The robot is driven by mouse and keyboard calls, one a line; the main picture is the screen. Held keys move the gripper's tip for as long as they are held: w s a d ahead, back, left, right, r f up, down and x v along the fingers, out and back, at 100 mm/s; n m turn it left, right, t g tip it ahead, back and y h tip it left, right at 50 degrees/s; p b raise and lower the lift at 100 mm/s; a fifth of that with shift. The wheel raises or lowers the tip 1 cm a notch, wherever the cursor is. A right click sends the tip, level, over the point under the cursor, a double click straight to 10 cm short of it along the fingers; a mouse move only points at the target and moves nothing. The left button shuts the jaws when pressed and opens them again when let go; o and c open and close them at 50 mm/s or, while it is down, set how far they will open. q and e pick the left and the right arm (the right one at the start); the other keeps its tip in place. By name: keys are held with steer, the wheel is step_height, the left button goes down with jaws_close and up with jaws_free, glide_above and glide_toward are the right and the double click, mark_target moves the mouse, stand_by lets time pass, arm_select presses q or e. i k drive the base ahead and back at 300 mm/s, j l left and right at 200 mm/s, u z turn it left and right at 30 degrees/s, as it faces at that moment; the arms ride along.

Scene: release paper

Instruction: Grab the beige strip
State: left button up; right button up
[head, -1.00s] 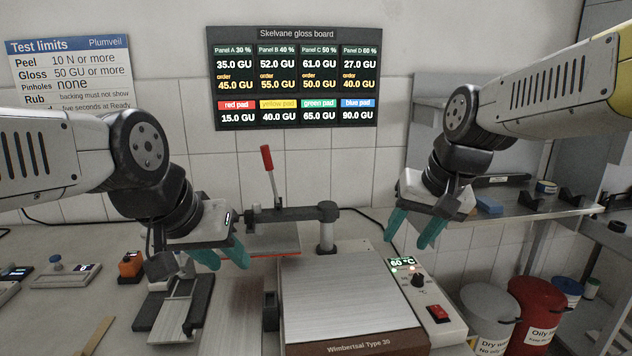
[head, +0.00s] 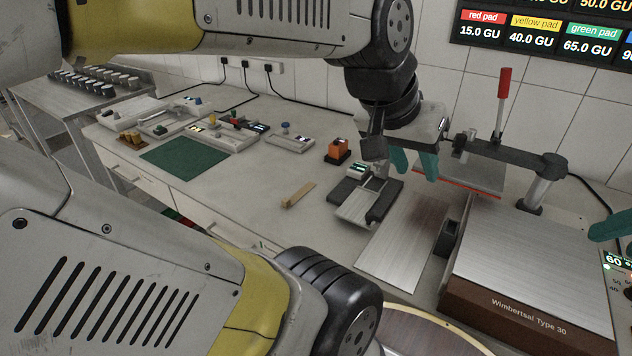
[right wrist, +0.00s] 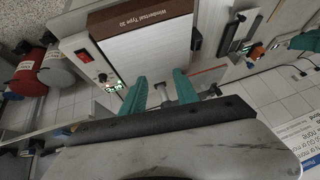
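The beige strip (head: 298,194) lies flat on the bench in the head view, slightly angled, with clear bench around it. My left gripper (head: 414,166) is to its right and higher, above the far end of a metal plate. Its teal fingers are apart and hold nothing I can see. My right gripper shows only as a teal finger (head: 610,228) at the right edge of the head view. In the right wrist view both right fingers (right wrist: 160,80) are apart and empty, over the heated plate unit.
A green mat (head: 185,158) lies left. The metal plate (head: 405,240) and heated unit (head: 530,270) are at right, with a red-handled lever (head: 503,100) behind.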

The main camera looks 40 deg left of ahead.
mark_target(287, 203)
steer(key=u, duration=1.55)
steer(key=i+j+u, duration=0.15)
steer(key=u, duration=0.25)
steer(key=i, duration=0.1)
